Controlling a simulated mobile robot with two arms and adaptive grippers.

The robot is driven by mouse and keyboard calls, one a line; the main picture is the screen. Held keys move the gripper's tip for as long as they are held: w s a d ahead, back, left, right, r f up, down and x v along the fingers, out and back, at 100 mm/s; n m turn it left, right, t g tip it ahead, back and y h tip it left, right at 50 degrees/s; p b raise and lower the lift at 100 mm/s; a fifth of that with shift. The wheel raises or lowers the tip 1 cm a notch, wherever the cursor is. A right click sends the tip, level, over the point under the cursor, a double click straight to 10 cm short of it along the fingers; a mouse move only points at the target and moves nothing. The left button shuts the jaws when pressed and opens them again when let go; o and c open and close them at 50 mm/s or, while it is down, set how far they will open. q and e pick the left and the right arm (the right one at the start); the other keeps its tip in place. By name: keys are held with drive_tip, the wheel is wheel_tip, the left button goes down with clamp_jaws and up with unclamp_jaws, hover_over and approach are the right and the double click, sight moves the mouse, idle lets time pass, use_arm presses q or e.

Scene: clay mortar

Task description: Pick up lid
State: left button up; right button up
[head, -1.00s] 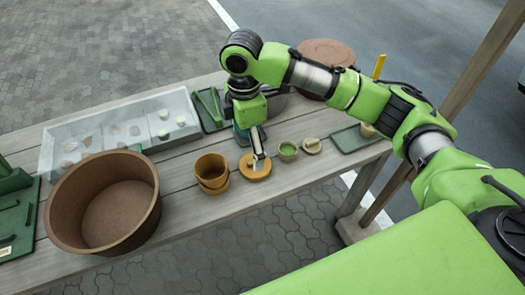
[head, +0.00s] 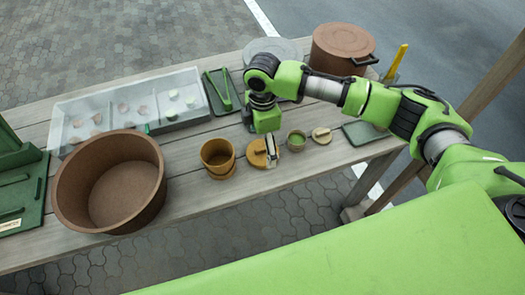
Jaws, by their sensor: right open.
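A round tan-orange lid (head: 257,160) lies flat on the wooden table, right of the orange-brown cup. My right gripper (head: 272,152) points down over the right part of this lid and partly hides it. It is open, and nothing shows held in it. I cannot tell whether its fingertips touch the lid. A smaller pale wooden lid-like disc (head: 321,135) lies further right, beside a small cup with green contents (head: 296,140). My left gripper is not in view.
A big brown basin (head: 110,180) stands left, before a pale compartment tray (head: 130,105). The orange-brown cup (head: 217,156) is close left of my right gripper. A green tray with tongs (head: 221,90) and a lidded brown pot (head: 341,48) stand behind. The table's front edge is near.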

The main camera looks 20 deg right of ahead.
sight(263, 149)
wheel_tip(263, 149, down, 3)
drive_tip(key=shift+w+f, duration=0.1)
drive_tip(key=c, duration=0.9)
drive_tip(key=shift+c, duration=0.2)
